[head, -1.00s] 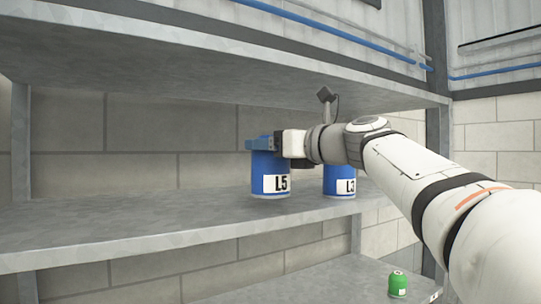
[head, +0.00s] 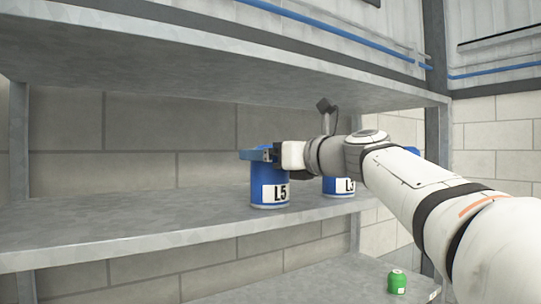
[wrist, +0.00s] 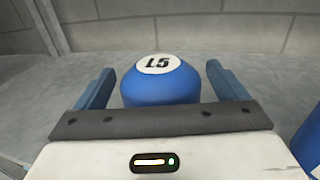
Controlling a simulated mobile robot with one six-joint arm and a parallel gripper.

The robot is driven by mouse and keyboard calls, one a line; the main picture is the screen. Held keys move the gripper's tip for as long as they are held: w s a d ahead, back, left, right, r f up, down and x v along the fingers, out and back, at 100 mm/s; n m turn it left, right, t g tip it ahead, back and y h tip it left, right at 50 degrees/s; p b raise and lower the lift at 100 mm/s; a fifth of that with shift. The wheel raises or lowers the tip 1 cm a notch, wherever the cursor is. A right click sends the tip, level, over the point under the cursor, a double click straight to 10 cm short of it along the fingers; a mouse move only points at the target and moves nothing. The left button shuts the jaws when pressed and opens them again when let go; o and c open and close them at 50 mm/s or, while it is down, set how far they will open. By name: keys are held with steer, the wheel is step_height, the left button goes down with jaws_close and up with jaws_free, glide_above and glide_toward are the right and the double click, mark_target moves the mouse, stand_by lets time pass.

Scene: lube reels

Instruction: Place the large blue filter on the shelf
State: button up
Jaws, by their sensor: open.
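The large blue filter (head: 269,189), labelled L5, stands upright on the middle shelf (head: 130,222), close to its front edge. My gripper (head: 262,154) is at the top of the filter. In the wrist view the filter (wrist: 160,90) shows its round L5 top between the two blue fingers of my gripper (wrist: 161,88). The fingers are open, with a visible gap on each side of the filter. The filter's lower body is hidden in the wrist view.
A second blue filter (head: 338,187), labelled L3, stands just to the right, partly behind my arm. A small green filter (head: 397,281) stands on the lower shelf. An upper shelf (head: 210,62) hangs above. The left of the middle shelf is clear.

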steer(key=b+v, duration=0.3)
steer(key=v, duration=0.9)
steer(key=shift+r, duration=0.1)
